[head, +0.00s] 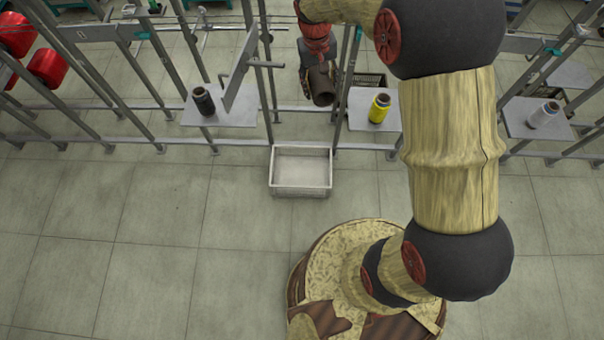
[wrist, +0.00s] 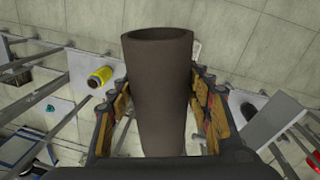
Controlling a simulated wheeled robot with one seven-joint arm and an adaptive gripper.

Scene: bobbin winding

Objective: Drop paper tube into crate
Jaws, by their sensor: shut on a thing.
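A dark brown paper tube (head: 322,88) is held in my gripper (head: 318,72) near the winding frame, and it fills the middle of the wrist view (wrist: 160,95). The fingers of my gripper (wrist: 160,105) press on it from both sides, and its open end points away from the palm. A pale, shallow crate (head: 301,187) stands on the floor in front of the frame, below and a little left of the tube in the head view. Its visible inside looks empty. In the wrist view the tube hides most of the crate's area.
A shelf with a black bobbin (head: 204,101) is left of my gripper, and a shelf with a yellow bobbin (head: 379,108) is right. Metal posts and rails surround the gripper. The floor (head: 150,220) in front is clear.

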